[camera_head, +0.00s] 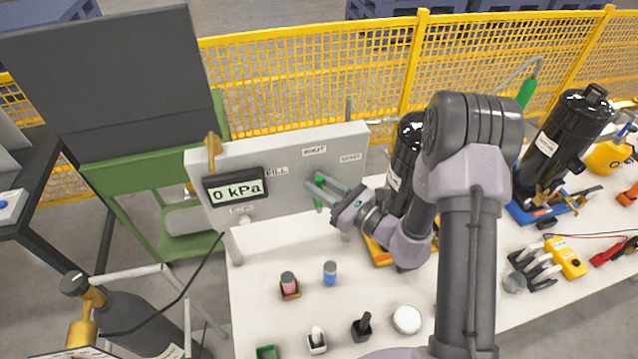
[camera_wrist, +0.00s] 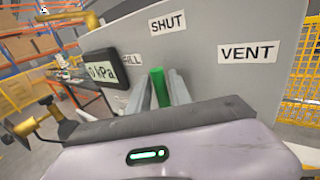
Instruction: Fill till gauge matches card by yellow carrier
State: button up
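The gauge (camera_head: 237,188) on the grey panel (camera_head: 270,212) reads 0 kPa; it also shows in the wrist view (camera_wrist: 102,71). The green valve handle (camera_wrist: 160,88) stands upright, below the SHUT label (camera_wrist: 168,22), with FILL to its left and VENT to its right. My gripper (camera_head: 318,186) has one finger on each side of this handle and looks shut on it. A yellow carrier (camera_head: 377,251) under a black compressor (camera_head: 405,150) is partly hidden behind my arm. I cannot make out a card beside it.
A second black compressor (camera_head: 560,135) stands on a blue carrier (camera_head: 522,212) at the right. Pink and blue small items (camera_head: 330,272), a white round item (camera_head: 407,319) and tools lie on the white bench (camera_head: 262,318). A gas cylinder (camera_head: 135,318) stands at the lower left.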

grip_shut()
dwell(1.5)
